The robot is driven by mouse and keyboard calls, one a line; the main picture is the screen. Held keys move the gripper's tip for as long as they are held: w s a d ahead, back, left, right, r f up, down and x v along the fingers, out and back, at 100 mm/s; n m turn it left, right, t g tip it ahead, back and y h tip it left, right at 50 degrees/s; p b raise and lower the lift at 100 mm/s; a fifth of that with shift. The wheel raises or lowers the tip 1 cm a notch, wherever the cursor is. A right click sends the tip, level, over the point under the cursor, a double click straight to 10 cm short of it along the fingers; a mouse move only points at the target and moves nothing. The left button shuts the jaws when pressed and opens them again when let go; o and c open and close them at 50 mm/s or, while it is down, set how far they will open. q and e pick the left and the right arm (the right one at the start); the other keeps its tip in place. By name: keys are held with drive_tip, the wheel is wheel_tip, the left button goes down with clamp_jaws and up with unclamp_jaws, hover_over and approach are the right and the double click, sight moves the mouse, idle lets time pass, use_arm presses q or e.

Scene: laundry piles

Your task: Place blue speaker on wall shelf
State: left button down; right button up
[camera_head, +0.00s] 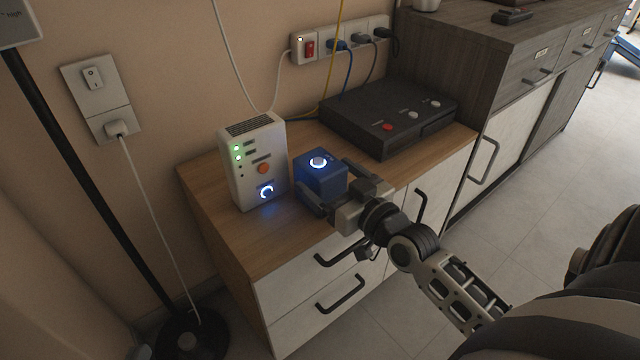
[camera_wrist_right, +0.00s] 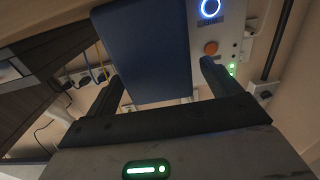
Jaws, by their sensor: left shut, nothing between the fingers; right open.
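The blue speaker (camera_head: 318,180) is a small box with a glowing white ring and round knob on top. It stands on the wooden top of a low cabinet (camera_head: 232,232). My right gripper (camera_head: 328,182) comes in from the right, open, with its fingers on either side of the speaker. In the right wrist view the speaker's plain blue face (camera_wrist_right: 145,50) lies between and beyond the two dark fingers (camera_wrist_right: 160,85); whether they touch it I cannot tell. My left gripper is in neither view. No wall shelf shows.
A white box with lights (camera_head: 255,160) stands close left of the speaker. A black flat device (camera_head: 388,115) lies behind it on the right. A power strip with cables (camera_head: 340,42) is on the wall. A black pole (camera_head: 85,180) stands at left.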

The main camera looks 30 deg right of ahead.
sight(320, 169)
drive_tip(key=w, duration=0.3)
drive_tip(key=shift+w, duration=0.2)
drive_tip(key=c, duration=1.1)
drive_tip(key=shift+c, duration=1.2)
drive_tip(key=shift+r, duration=0.15)
